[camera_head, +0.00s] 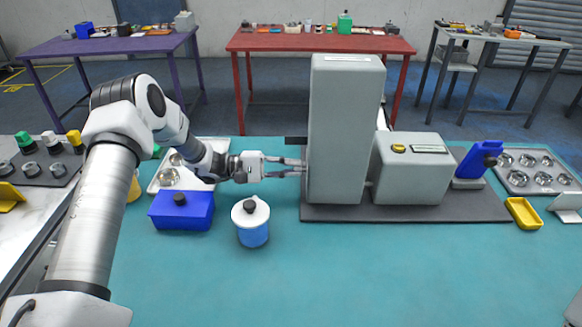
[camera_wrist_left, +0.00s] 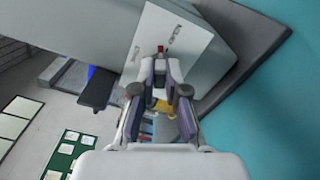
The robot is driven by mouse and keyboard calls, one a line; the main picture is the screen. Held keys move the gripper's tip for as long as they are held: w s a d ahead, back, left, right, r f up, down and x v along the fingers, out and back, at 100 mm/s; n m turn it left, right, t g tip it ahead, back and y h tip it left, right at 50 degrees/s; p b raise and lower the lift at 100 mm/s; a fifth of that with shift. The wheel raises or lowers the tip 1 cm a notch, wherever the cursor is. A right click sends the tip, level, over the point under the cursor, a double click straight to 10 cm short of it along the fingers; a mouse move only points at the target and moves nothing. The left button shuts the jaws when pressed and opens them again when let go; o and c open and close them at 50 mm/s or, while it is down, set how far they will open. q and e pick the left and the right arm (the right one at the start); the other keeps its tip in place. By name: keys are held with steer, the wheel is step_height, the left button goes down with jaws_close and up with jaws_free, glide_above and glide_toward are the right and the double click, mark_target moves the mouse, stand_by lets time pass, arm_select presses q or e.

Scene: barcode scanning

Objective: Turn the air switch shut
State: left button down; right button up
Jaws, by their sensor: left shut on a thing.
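A tall grey box (camera_head: 346,130) stands upright on a dark base plate on the teal table. My left gripper (camera_head: 303,167) reaches in from the left, with its fingertips at the box's left side. In the left wrist view, the box's panel (camera_wrist_left: 152,35) carries small dark marks.
A shorter grey box (camera_head: 412,175) and a blue device (camera_head: 475,163) stand to the right on the base plate (camera_head: 405,214). A blue box (camera_head: 182,211) and a white-lidded blue jar (camera_head: 251,228) stand below my left forearm. The front of the table is clear.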

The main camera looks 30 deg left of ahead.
arm_select(q)
steer(key=n+b, duration=0.2)
steer(key=b, duration=0.1)
steer(key=shift+f, duration=0.2)
steer(key=n+b, duration=0.3)
steer(key=shift+r+n, duration=0.1)
steer(key=shift+n, duration=0.3)
steer(key=shift+w+r+n+b, duration=0.1)
steer(key=shift+n+b, duration=0.3)
steer(key=shift+n, duration=1.5)
steer(key=shift+w+r+n+b, duration=0.1)
steer(key=shift+n+b, duration=0.3)
steer(key=shift+n, duration=1.5)
steer(key=c, duration=1.3)
jaws_free()
steer(key=shift+c, duration=0.2)
steer(key=shift+o, duration=0.7)
steer(key=shift+d, duration=0.15)
